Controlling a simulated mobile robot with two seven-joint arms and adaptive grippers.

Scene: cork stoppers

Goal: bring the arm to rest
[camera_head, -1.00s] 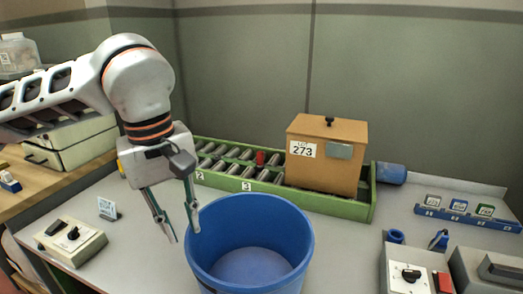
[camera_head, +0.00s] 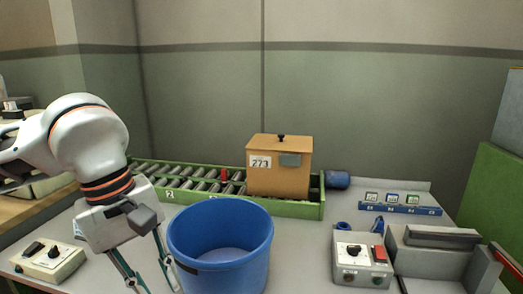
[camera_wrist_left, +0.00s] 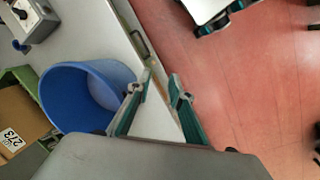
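My left arm comes in from the left in the head view. Its gripper (camera_head: 150,278) points down just left of the blue bucket (camera_head: 222,248), with its two fingers apart and nothing between them. The fingertips run to the bottom of the head view. In the left wrist view the open, empty fingers (camera_wrist_left: 160,88) are near the table's edge, with the bucket (camera_wrist_left: 75,97) to their left. My right gripper is in neither view.
Behind the bucket is a green roller conveyor (camera_head: 322,208) carrying an orange-brown box (camera_head: 278,180) marked 273. A dial box (camera_head: 48,260) sits at the left, another (camera_head: 362,258) at the right. Red floor (camera_wrist_left: 255,90) lies beyond the table edge.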

